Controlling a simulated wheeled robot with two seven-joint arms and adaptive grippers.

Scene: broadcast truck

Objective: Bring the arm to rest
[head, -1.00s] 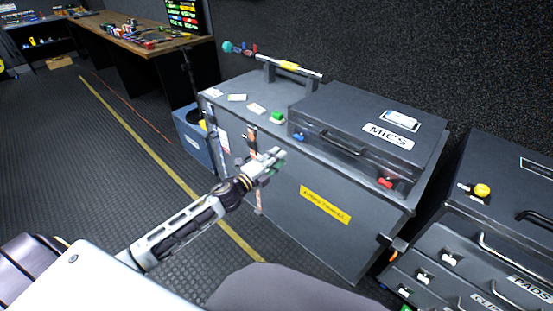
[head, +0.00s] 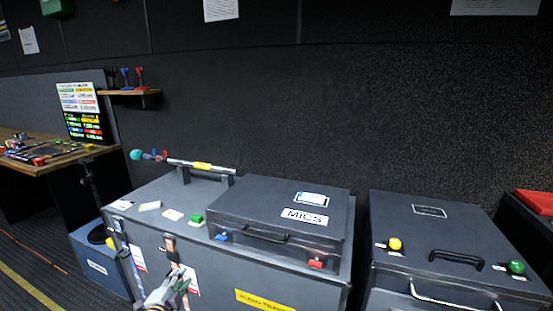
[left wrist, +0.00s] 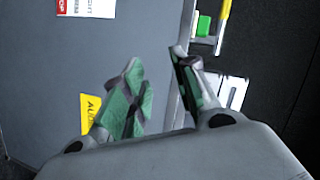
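My left gripper (head: 176,284) shows at the bottom of the head view, in front of the front face of the dark grey trunk (head: 210,270). In the left wrist view its two green-padded fingers (left wrist: 156,72) stand apart with nothing between them. The trunk's front face fills the left of that view behind the fingers. Most of the left arm is below the head picture's edge. My right gripper is in neither view.
A black MICS case (head: 268,205) lies on the trunk, beside a green block (head: 197,219) and a rod with a yellow band (head: 202,166). Another dark case (head: 440,230) stands at right. A wooden desk (head: 50,158) is at left, with a blue box (head: 97,262) nearer.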

